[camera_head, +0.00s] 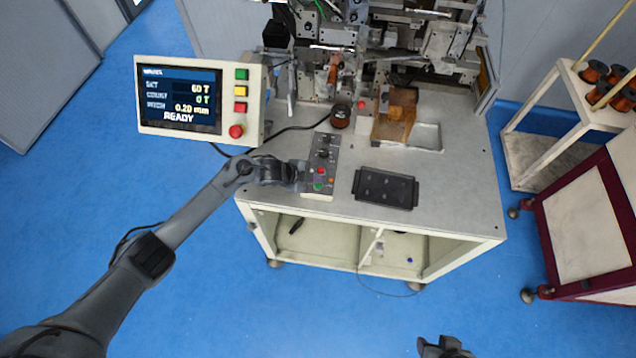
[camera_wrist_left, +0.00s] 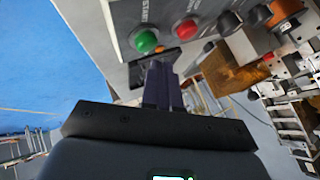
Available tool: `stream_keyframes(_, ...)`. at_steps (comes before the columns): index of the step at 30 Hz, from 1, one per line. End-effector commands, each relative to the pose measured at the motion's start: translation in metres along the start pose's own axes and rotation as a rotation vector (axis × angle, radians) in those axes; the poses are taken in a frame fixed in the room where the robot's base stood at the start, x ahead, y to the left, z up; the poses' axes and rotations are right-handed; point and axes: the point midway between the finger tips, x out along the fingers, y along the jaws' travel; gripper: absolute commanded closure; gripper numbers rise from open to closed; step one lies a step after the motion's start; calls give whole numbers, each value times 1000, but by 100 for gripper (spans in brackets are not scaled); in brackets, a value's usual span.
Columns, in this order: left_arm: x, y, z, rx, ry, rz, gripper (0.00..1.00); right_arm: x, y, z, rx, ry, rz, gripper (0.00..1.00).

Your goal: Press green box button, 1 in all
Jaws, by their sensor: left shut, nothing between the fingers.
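The green button (camera_head: 318,187) is on the front end of the grey control box (camera_head: 322,152) on the machine table. In the left wrist view the green button (camera_wrist_left: 146,42), beside a START label, shows whole just past my fingertips. My left gripper (camera_head: 300,177) is at the box's left edge, close to the green button. In the left wrist view its fingers (camera_wrist_left: 162,75) are shut together and empty. I cannot tell whether they touch the box. My right gripper (camera_head: 443,347) shows only partly at the bottom edge, far from the box.
The box also carries a red button (camera_wrist_left: 186,29), an orange one (camera_wrist_left: 166,56) and black knobs. A black tray (camera_head: 386,188) lies right of the box. The display panel (camera_head: 200,100) reads READY at the left. Winder parts (camera_head: 400,50) stand behind.

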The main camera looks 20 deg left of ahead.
Motion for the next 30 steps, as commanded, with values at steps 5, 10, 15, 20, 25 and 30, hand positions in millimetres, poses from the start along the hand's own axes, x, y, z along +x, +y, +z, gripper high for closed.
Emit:
stream_keyframes(5, 0, 0, 0, 0, 0, 0, 100, 0, 0, 0, 0, 0, 0, 57)
stream_keyframes(10, 0, 0, 0, 0, 0, 0, 100, 0, 0, 0, -1, 0, 1, 57)
stream_keyframes(15, 0, 0, 0, 0, 0, 0, 100, 0, 1, 0, -5, -1, 4, 57)
stream_keyframes(20, 0, 0, 0, 0, 0, 0, 100, 0, 2, 1, -9, -2, 7, 57)
stream_keyframes(25, 1, 1, 1, 0, 0, 0, 100, 2, 2, 1, -9, -2, 7, 57)
stream_keyframes(30, 5, 4, 4, 0, 0, 0, 100, 6, 2, 2, -9, -2, 7, 57)
